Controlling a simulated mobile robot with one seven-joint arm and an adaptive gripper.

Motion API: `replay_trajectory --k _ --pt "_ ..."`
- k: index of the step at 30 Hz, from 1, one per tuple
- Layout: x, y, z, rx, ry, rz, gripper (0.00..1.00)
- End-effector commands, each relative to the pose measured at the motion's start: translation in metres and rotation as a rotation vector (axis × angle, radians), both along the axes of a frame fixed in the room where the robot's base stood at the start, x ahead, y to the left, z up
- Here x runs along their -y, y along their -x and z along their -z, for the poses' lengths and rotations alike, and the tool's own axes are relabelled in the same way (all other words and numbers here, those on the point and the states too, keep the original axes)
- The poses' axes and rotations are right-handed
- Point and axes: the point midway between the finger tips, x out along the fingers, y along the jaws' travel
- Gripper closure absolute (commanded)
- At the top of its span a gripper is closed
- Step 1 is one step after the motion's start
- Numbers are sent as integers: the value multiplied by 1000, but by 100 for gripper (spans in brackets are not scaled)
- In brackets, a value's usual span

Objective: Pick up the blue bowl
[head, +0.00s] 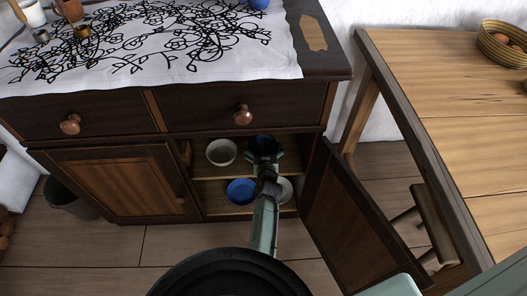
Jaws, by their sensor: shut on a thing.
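My gripper (264,150) reaches into the open right side of the dark wooden cabinet, at upper-shelf height. It is shut on a dark blue bowl (263,139), which shows only in part between and beyond the fingers. The exact grip on its rim is hidden, and I cannot tell whether the bowl touches the shelf. Another blue bowl (240,191), brighter, sits on the lower shelf, left of my arm.
A grey bowl (221,152) stands left of my gripper on the upper shelf. A pale bowl (285,190) is partly hidden behind my arm below. The open cabinet door (348,225) stands close on the right. A wooden table (455,90) stands further right.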

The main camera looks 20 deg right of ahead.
Motion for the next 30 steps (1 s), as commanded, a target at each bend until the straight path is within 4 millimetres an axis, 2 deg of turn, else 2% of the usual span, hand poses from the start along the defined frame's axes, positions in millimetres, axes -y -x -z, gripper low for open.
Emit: replay_trajectory --k 9,17,30 --pt "0 0 -1 2 1 0 42" --pt "0 0 -6 3 1 -1 42" --pt "-1 0 -84 3 3 -2 42"
